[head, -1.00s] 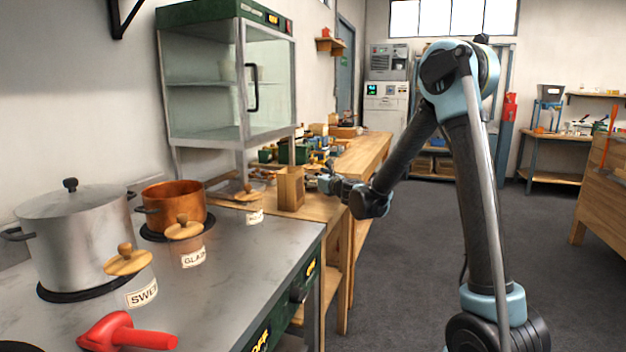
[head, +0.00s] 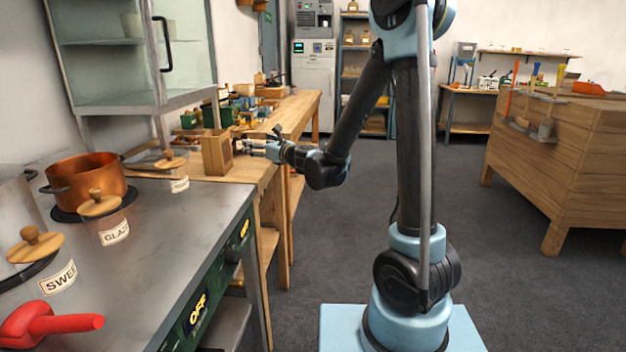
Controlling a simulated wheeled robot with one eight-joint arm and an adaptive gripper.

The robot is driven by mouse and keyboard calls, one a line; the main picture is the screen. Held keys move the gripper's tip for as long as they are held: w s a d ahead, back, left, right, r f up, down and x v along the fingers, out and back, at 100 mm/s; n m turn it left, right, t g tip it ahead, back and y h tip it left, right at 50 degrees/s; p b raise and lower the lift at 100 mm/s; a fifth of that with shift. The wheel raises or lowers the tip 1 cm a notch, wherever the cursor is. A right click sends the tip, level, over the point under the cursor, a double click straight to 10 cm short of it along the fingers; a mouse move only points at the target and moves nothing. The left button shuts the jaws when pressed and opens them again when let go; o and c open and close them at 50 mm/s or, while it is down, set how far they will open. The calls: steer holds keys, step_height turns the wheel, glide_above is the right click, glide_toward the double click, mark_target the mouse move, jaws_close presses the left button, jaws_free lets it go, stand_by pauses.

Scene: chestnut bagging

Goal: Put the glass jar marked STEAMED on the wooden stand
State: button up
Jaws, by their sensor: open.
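I cannot make out the word STEAMED on any jar. Three clear jars with knobbed wooden lids stand on the metal counter. The nearest jar (head: 58,276) has a label starting "SWE", the middle jar (head: 115,232) one starting "GLA", and the far jar (head: 180,185) one too small to read. A small upright wooden piece (head: 217,153), perhaps the wooden stand, is on the wooden bench beyond the counter. My gripper (head: 243,147) is open, just right of this piece; I cannot tell whether they touch.
A copper pot (head: 92,180), a steel pot (head: 14,215) and a red-handled object (head: 50,322) are on the counter (head: 150,265). A glass-fronted cabinet (head: 190,60) rises behind. Clutter covers the far bench.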

steer(key=shift+d, duration=0.1)
steer(key=shift+s+d+r+n, duration=0.15)
steer(key=shift+d+r+n, duration=0.1)
steer(key=shift+n, duration=0.15)
steer(key=s+d+f+n+g+h, duration=0.3)
steer(key=s+d+n, duration=0.5)
steer(key=s+d, duration=0.3)
steer(key=s+d+f+n+g+h, duration=0.3)
steer(key=s+d+f+n+h, duration=0.3)
steer(key=s+d, duration=0.5)
steer(key=s+d+f+n+g+h, duration=0.3)
steer(key=s+d+f+n, duration=0.5)
steer(key=d, duration=1.2)
steer(key=s+n+h, duration=0.1)
steer(key=s+n, duration=0.2)
steer(key=shift+n+g, duration=0.4)
steer(key=shift+s, duration=0.1)
